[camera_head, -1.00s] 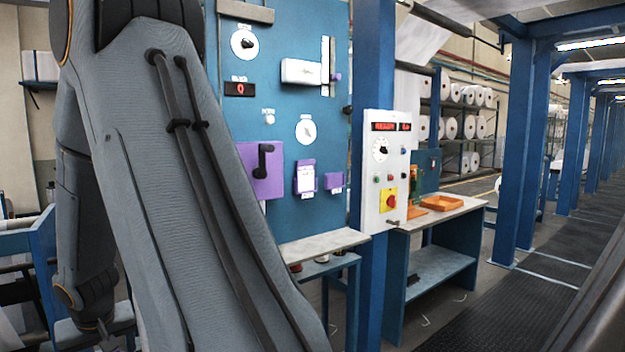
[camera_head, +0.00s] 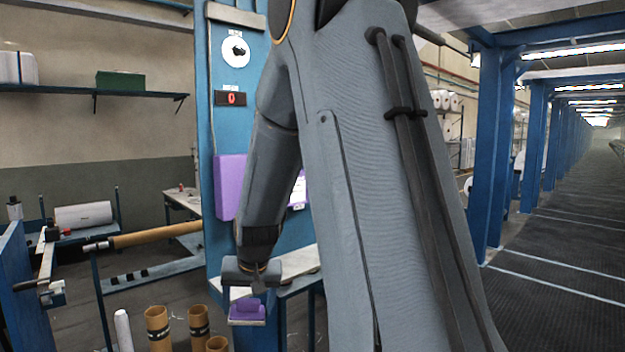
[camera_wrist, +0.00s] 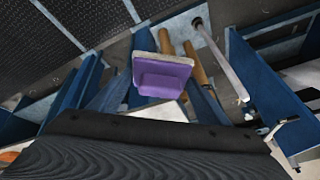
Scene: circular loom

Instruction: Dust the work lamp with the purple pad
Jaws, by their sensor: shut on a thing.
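The purple pad (camera_head: 247,313) hangs below my gripper (camera_head: 252,290), which is shut on it, in front of a pale ledge in the head view. The pad shows a flat purple face with a pale edge in the wrist view (camera_wrist: 165,76). My gripper's fingertips are small and partly hidden in the head view. I cannot make out a work lamp in either view.
A blue panel (camera_head: 226,120) with a dial and red display stands behind my arm, which hides much of it. A long brown roller (camera_head: 155,236) lies to the left. A dark aisle floor (camera_head: 560,255) is open at the right.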

